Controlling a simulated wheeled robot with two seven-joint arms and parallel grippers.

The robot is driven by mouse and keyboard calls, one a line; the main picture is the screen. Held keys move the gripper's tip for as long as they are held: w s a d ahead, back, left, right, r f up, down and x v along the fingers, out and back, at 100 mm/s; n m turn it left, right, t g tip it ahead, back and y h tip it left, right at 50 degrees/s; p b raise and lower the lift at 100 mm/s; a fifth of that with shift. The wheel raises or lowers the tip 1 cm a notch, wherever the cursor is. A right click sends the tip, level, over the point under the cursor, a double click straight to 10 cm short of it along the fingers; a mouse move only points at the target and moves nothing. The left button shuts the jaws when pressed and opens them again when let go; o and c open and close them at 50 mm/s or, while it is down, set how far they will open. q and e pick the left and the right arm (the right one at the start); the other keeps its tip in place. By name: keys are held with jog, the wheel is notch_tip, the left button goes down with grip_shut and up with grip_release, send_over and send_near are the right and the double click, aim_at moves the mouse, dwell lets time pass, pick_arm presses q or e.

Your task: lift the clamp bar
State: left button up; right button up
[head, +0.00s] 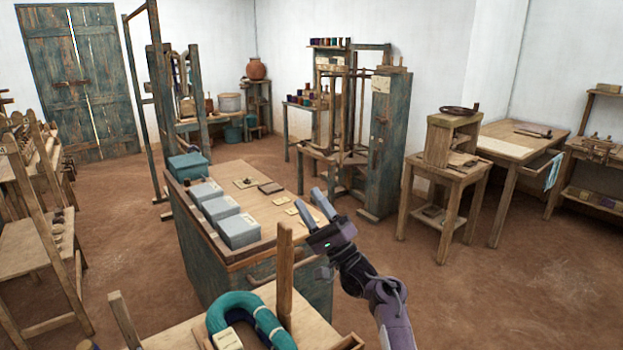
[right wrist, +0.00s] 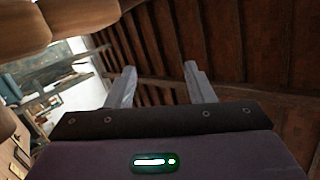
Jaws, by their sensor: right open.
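I cannot make out for certain which piece is the clamp bar in either view. My right gripper (head: 308,197) is open and empty, raised in front of the right end of the blue-green workbench. In the right wrist view its two grey fingers (right wrist: 160,68) stand apart with nothing between them, against dark roof beams. My left gripper is not in view.
Grey boxes (head: 239,231) and small cards stand on the workbench (head: 240,263). A teal yarn coil (head: 270,325) lies on a wooden stand in front. A small table (head: 456,170) with a wooden frame stands right. The floor (head: 480,300) at lower right is clear.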

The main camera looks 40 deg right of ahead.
notch_tip(320, 180, up, 7)
jog(key=shift+f, duration=0.15)
jog(key=shift+w, duration=0.1)
jog(key=b+v, duration=0.2)
jog(key=v, duration=0.7)
dwell(0.9)
dwell(0.4)
dwell(0.4)
